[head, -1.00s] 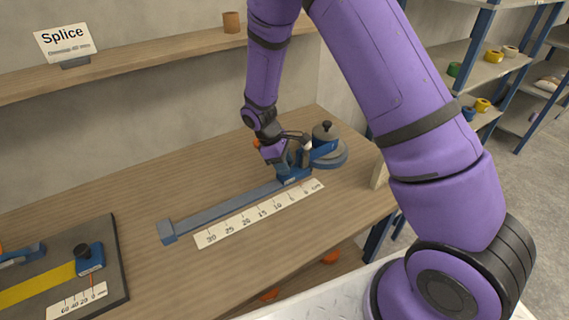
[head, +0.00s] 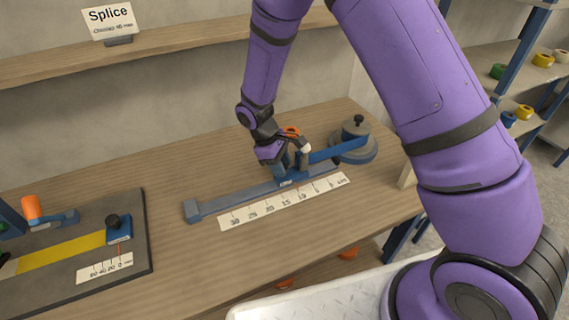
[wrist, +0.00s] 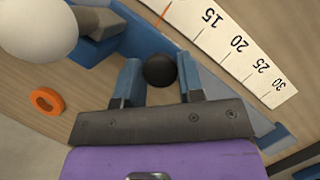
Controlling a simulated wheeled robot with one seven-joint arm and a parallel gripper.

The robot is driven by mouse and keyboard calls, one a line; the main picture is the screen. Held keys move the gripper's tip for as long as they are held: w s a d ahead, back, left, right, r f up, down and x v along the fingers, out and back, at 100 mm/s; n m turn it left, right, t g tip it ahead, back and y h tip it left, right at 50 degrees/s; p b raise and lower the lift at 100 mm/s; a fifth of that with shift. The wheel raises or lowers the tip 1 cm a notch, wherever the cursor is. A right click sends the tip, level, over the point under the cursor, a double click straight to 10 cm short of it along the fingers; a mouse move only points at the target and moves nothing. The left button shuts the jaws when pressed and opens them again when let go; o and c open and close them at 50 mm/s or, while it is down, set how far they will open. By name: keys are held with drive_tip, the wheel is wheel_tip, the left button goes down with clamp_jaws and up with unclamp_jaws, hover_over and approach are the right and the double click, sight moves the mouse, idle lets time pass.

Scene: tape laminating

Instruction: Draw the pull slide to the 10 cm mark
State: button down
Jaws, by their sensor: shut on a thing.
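The pull slide (head: 287,182) is a small blue block with a post, on a long grey-blue rail (head: 236,200) on the bench. My gripper (wrist: 160,78) is shut on its black round knob (wrist: 160,71), with one finger on each side. The white scale strip (head: 227,223) lies beside the rail, marked from 30 down to 0 cm. In the wrist view an orange line (wrist: 162,11) crosses the strip's edge on the lower-number side of 15. The 10 label is outside that view, so the exact reading cannot be told.
A grey disc with a black-knobbed weight (head: 354,130) stands at the rail's right end. An orange ring (wrist: 47,100) and a pale round part (wrist: 38,25) are close to my gripper. A dark board with yellow tape (head: 62,252) lies at left. Bench in front is clear.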

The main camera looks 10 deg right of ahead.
drive_tip(key=c, duration=0.8)
unclamp_jaws()
drive_tip(key=shift+o, duration=0.2)
drive_tip(key=v, duration=1)
drive_tip(key=shift+w+a+r, duration=0.15)
drive_tip(key=shift+w+r, duration=0.05)
drive_tip(key=shift+r, duration=0.15)
